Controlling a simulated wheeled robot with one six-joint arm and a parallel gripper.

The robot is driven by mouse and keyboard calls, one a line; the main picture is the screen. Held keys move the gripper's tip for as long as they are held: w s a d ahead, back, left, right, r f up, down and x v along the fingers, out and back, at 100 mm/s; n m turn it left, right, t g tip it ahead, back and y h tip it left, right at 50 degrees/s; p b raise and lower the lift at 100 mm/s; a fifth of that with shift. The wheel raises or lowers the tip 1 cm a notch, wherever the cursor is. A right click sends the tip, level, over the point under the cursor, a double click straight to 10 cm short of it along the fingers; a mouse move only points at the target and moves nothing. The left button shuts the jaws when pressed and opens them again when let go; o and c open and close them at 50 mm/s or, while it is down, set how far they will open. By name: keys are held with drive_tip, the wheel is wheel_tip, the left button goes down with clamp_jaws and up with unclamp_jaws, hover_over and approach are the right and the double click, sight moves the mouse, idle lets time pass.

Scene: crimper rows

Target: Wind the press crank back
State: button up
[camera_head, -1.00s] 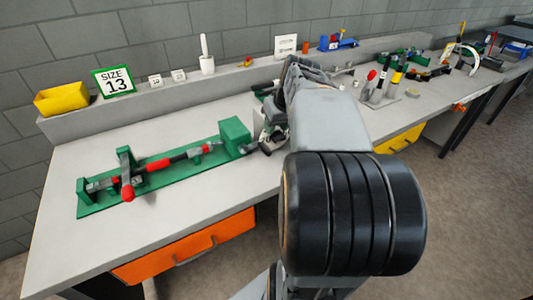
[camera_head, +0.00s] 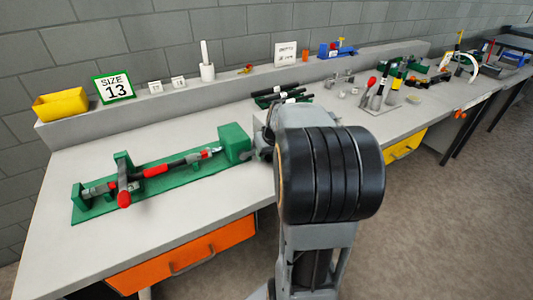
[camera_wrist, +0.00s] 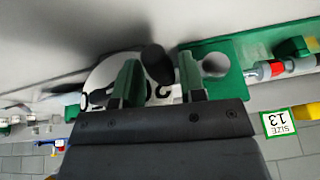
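The press is a long green base (camera_head: 185,180) on the bench with a green block (camera_head: 236,141) at its right end. A red-and-black bar and a red-tipped lever (camera_head: 124,197) lie along it. In the wrist view, a black knob (camera_wrist: 157,63), likely the crank's handle, stands between the fingers of my gripper (camera_wrist: 160,66). The fingers look apart, with gaps beside the knob. A white dial with black marks (camera_wrist: 108,77) is behind it, and a round grey end (camera_wrist: 215,64) shows to the right. In the head view my arm hides the gripper and crank.
A yellow bin (camera_head: 61,104), a SIZE 13 sign (camera_head: 114,87) and a white cup (camera_head: 207,71) stand on the back ledge. Dark-handled tools (camera_head: 283,95) lie behind my arm. Upright tools (camera_head: 380,90) stand farther right. The bench front left of the press is clear.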

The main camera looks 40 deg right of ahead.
drive_tip(key=shift+c, duration=0.4)
clamp_jaws()
